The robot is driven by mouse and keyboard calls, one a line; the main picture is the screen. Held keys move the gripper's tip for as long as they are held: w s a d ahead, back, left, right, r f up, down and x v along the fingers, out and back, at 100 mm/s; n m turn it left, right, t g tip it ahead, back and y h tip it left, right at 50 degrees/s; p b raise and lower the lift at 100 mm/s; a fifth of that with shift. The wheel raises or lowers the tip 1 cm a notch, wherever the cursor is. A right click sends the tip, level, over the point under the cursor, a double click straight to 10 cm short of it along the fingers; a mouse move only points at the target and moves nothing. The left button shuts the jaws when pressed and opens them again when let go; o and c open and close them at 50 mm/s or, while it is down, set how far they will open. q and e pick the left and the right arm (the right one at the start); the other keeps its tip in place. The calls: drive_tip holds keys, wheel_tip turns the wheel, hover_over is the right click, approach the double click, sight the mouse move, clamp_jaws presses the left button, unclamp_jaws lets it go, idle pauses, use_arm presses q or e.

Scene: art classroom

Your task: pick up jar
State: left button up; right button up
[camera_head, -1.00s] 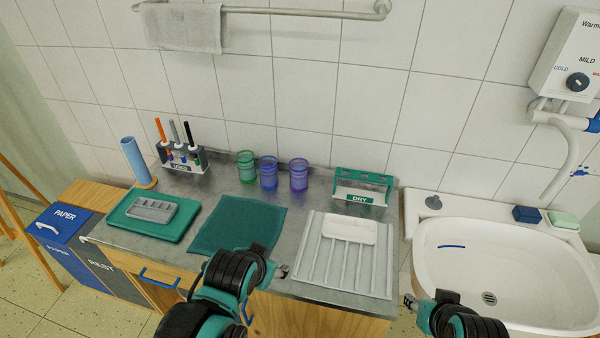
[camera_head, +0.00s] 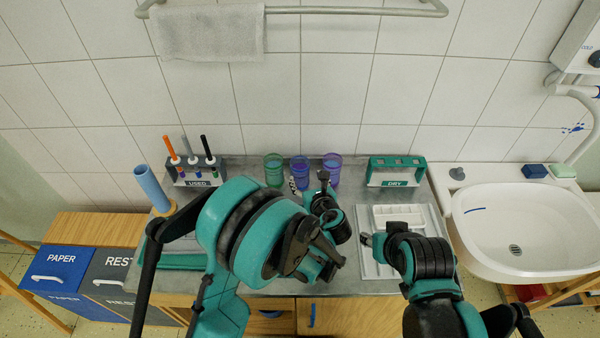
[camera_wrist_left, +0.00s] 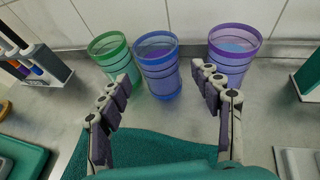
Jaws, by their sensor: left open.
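Three see-through ribbed jars stand upright in a row at the back of the counter: a green jar (camera_head: 273,169), a blue jar (camera_head: 298,168) and a purple jar (camera_head: 332,169). My left gripper (camera_head: 308,186) is open and empty in front of them. In the left wrist view, the open fingers (camera_wrist_left: 167,108) face the blue jar (camera_wrist_left: 158,72), apart from it. The green jar (camera_wrist_left: 112,55) is left of it and the purple jar (camera_wrist_left: 231,52) right. My right gripper (camera_head: 367,240) is over the drying tray; its finger opening is unclear.
A USED brush rack (camera_head: 197,175) and blue tube (camera_head: 151,186) stand left, a DRY rack (camera_head: 396,172) right. A ribbed white tray (camera_head: 372,262) lies below my right gripper. The sink (camera_head: 515,225) is at right; a tiled wall is close behind the jars.

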sight(303, 172)
use_arm(q)
drive_tip(key=shift+w+f, duration=0.25)
drive_tip(key=shift+w, duration=0.15)
drive_tip(key=shift+b+x, duration=0.35)
drive_tip(key=shift+x, duration=0.65)
drive_tip(key=x, duration=0.1)
drive_tip(key=b+x, duration=0.1)
drive_tip(key=x, duration=0.3)
drive_tip(key=shift+a+r+b, duration=0.15)
drive_tip(key=shift+a+b, duration=0.15)
drive_tip(key=shift+b, duration=0.05)
drive_tip(key=shift+r, duration=0.1)
drive_tip(key=shift+s, duration=0.1)
drive_tip(key=c, duration=1.1)
